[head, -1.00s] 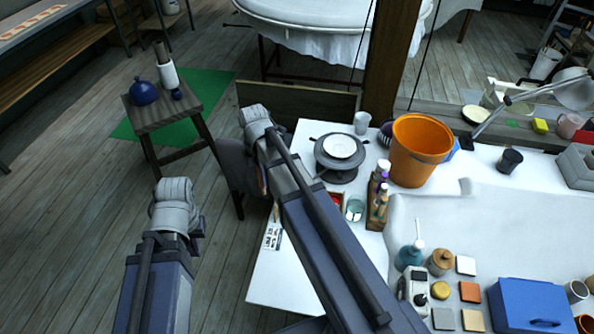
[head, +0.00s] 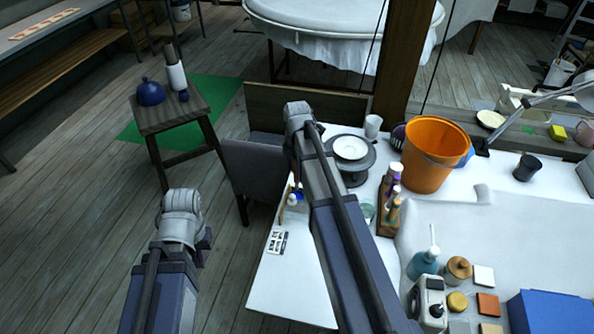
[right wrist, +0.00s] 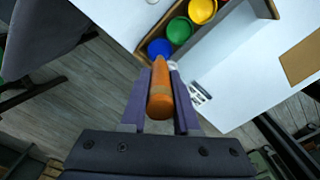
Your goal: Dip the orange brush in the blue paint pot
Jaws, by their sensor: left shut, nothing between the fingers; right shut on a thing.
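My right gripper (right wrist: 161,88) is shut on the orange brush (right wrist: 161,100), seen in the right wrist view. The brush points away from the wrist towards the blue paint pot (right wrist: 159,48). Its far end appears just short of that pot in the picture; I cannot tell its height over it. The blue pot sits at the end of a wooden tray, beside a green pot (right wrist: 179,30) and a yellow pot (right wrist: 202,10). In the head view my right forearm hides the right gripper and most of the tray. My left gripper (head: 203,240) is shut and empty, off the table's left side.
The white table (head: 290,290) holds a grey turntable with a white plate (head: 350,147), a bottle rack (head: 388,215) and an orange bucket (head: 432,155). A grey chair (head: 255,170) stands at its left edge. A printed card (head: 277,242) lies near the front left.

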